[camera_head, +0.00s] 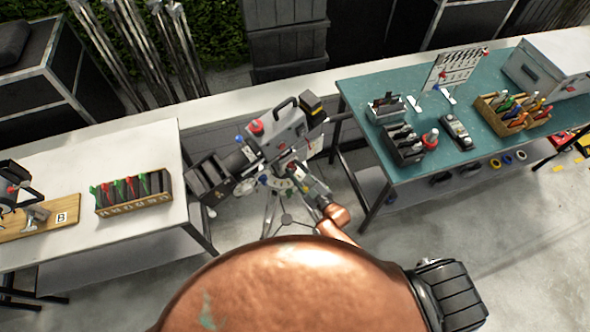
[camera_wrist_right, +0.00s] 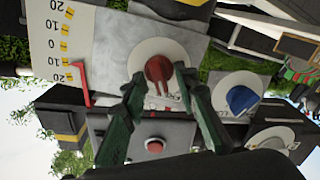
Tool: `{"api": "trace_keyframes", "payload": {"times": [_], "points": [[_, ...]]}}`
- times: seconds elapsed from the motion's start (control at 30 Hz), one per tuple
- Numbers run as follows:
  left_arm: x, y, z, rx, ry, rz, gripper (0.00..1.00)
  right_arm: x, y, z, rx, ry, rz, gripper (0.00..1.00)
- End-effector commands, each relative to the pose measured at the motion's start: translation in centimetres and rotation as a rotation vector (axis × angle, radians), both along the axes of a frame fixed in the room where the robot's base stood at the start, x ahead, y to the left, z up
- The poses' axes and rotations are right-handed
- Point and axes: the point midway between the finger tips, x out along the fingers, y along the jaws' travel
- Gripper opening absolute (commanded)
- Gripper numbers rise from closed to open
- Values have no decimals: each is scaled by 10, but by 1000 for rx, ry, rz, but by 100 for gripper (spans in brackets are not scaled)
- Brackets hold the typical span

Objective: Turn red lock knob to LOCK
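The red knob (camera_wrist_right: 158,70) sits on a round white dial in the right wrist view. Part of the dial's dark lettering shows at its lower right, but I cannot read it surely. My right gripper (camera_wrist_right: 159,75) has its two green fingers spread on either side of the knob, tips close to it. I cannot tell whether they touch it. In the head view, the camera rig (camera_head: 285,135) stands on a tripod between two tables, and my right gripper (camera_head: 312,183) is small beside it, partly hidden. My left gripper is not in view.
A blue knob (camera_wrist_right: 240,100) and another red knob (camera_wrist_right: 154,145) are near the fingers. A red pointer (camera_wrist_right: 80,82) lies by a numbered scale. A white table (camera_head: 90,235) stands left and a teal table (camera_head: 440,180) right, both with tools. Floor at lower right is clear.

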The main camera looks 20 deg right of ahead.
Motion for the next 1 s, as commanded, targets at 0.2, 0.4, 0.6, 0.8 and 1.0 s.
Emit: {"api": "trace_keyframes", "payload": {"times": [0.2,0.4,0.6,0.8,1.0], "points": [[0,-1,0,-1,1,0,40,0,0,0,0,0,0,15],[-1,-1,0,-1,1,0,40,0,0,0,0,0,0,1],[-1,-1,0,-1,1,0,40,0,0,0,7,3,1,0],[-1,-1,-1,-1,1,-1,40,0,0,0,58,24,0,0],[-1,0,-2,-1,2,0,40,0,-1,0,179,72,0,0]]}}
